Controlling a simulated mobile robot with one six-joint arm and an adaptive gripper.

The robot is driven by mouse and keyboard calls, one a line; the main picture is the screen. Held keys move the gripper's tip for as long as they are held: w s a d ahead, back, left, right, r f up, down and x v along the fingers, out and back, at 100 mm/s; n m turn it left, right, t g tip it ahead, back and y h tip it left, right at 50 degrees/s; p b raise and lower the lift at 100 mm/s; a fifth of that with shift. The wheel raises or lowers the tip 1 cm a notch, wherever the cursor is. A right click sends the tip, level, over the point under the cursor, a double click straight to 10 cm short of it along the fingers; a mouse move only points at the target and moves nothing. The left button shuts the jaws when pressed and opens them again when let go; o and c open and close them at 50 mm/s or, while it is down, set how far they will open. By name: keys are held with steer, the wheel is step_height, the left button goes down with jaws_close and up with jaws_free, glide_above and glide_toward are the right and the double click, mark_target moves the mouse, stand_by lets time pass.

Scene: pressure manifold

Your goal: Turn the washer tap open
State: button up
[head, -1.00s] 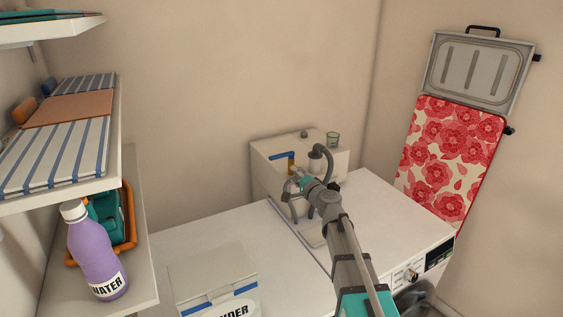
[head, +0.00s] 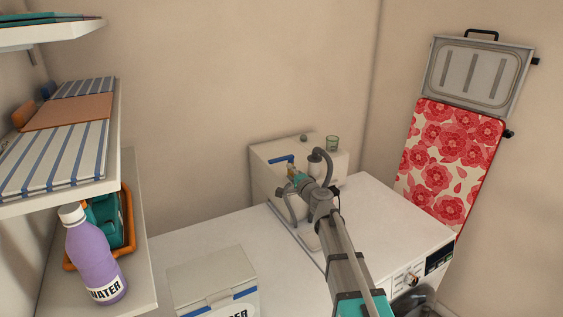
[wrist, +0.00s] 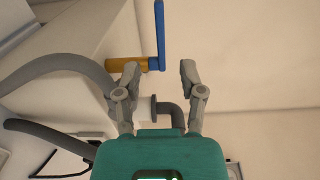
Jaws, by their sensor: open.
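The washer tap has a blue lever (head: 281,158) on a brass body, at the front of the pale box on the back wall side. In the head view the lever lies roughly level and sticks out left of the brass. In the wrist view the blue lever (wrist: 160,32) stands across the brass body (wrist: 125,65). My gripper (wrist: 160,72) is open and empty, its fingers on either side of the lever's brass end. I cannot tell whether they touch it. In the head view my gripper (head: 293,178) is just below and in front of the tap, partly hiding it.
Grey hoses (head: 325,158) curve beside the tap, close to my gripper. The white washer top (head: 375,220) lies under my arm. Shelves with a purple bottle (head: 92,255) are at left; a powder box (head: 212,280) is in front.

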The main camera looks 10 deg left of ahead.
mark_target(278, 161)
steer(key=x, duration=1)
steer(key=shift+w+a, duration=0.25)
jaws_close()
